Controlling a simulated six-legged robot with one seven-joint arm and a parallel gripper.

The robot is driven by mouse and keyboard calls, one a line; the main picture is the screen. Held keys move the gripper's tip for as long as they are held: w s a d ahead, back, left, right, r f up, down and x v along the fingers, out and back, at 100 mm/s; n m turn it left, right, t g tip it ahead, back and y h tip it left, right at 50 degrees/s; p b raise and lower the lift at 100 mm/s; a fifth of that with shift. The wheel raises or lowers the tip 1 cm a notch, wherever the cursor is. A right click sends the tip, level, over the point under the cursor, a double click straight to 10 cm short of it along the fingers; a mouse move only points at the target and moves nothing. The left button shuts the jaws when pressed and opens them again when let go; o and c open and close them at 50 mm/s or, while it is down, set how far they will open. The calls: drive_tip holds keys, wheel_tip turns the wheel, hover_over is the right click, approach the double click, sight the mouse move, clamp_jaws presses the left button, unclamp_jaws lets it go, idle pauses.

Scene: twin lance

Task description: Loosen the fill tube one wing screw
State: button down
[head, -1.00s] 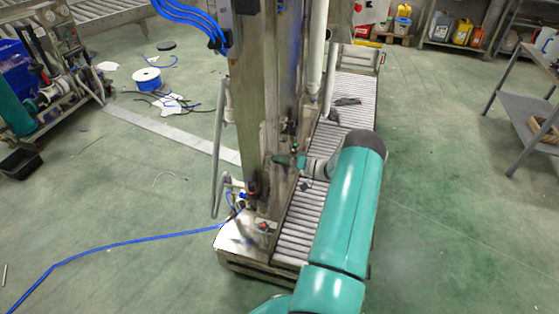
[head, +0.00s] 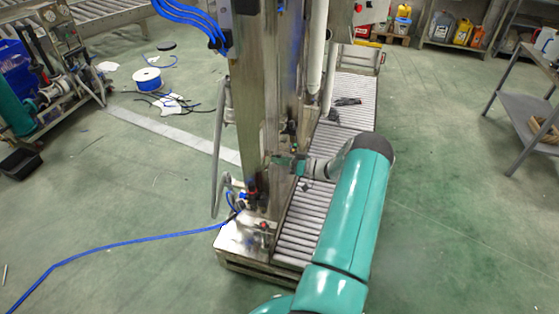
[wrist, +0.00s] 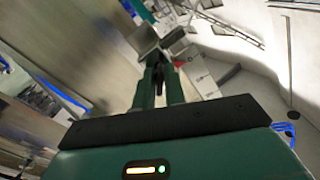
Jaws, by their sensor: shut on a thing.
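My gripper (head: 287,161) reaches from the right to the side of the tall steel column (head: 245,110) of the filling machine. In the wrist view its two green fingers (wrist: 159,88) are shut on a small dark part (wrist: 158,76), which looks like the wing screw. The fingers hide most of it, and its turn cannot be read. A pale grey vertical tube (head: 316,50) runs up the right side of the column. A small red part (wrist: 181,64) shows just past the fingertips.
A roller conveyor (head: 300,222) runs along the column's right side, under my arm. A bent grey pipe (head: 217,150) stands on its left. A blue hose (head: 130,239) lies across the floor at left. A grey table (head: 525,105) stands at right; the green floor between is clear.

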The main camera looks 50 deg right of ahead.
drive_tip(key=shift+w+a, duration=0.2)
drive_tip(key=n, duration=0.4)
drive_tip(key=shift+n, duration=0.3)
drive_tip(key=shift+n, duration=0.4)
drive_tip(key=n, duration=0.3)
drive_tip(key=shift+r, duration=0.1)
